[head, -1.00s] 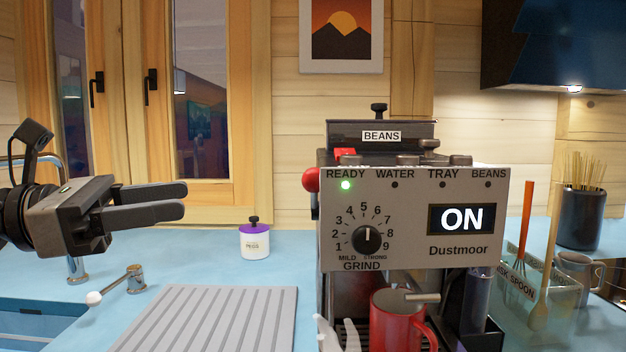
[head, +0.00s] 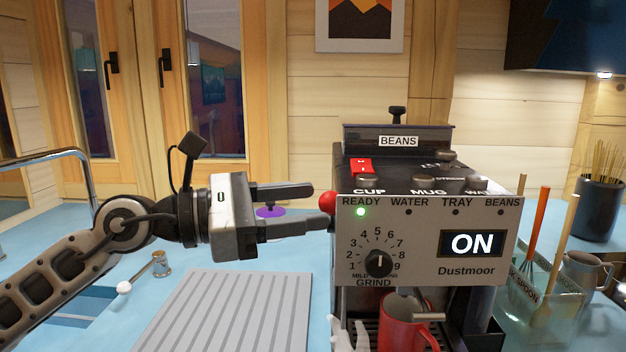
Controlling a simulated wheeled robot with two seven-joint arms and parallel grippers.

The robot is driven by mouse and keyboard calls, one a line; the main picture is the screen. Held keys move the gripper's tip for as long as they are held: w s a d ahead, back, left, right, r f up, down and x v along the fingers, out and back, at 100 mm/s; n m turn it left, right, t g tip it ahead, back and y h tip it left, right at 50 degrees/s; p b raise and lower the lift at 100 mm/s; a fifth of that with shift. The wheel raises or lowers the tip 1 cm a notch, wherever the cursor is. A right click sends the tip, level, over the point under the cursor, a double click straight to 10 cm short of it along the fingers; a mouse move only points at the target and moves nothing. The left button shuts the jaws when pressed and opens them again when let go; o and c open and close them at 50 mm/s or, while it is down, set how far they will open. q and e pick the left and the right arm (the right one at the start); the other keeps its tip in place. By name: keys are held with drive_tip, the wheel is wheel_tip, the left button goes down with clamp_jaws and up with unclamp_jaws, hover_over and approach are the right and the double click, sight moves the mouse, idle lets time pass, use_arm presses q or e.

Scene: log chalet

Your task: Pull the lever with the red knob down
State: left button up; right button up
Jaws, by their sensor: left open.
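The red knob (head: 328,202) sits at the left side of the coffee machine (head: 426,240), level with the top of its front panel. Its lever arm is hidden. My left gripper (head: 322,207) is open, its fingers pointing right, with the fingertips right at the knob. I cannot tell whether they touch it. The machine's display reads ON, and the green READY light is lit. My right gripper is not clearly in view.
A red mug (head: 402,322) stands under the machine's spout. A ribbed grey drainboard (head: 225,312) lies on the blue counter. The purple-lidded jar (head: 270,211) is mostly behind my left gripper. A glass bin of utensils (head: 545,290) stands right of the machine.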

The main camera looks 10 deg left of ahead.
use_arm(q)
drive_tip(key=shift+x, duration=1.05)
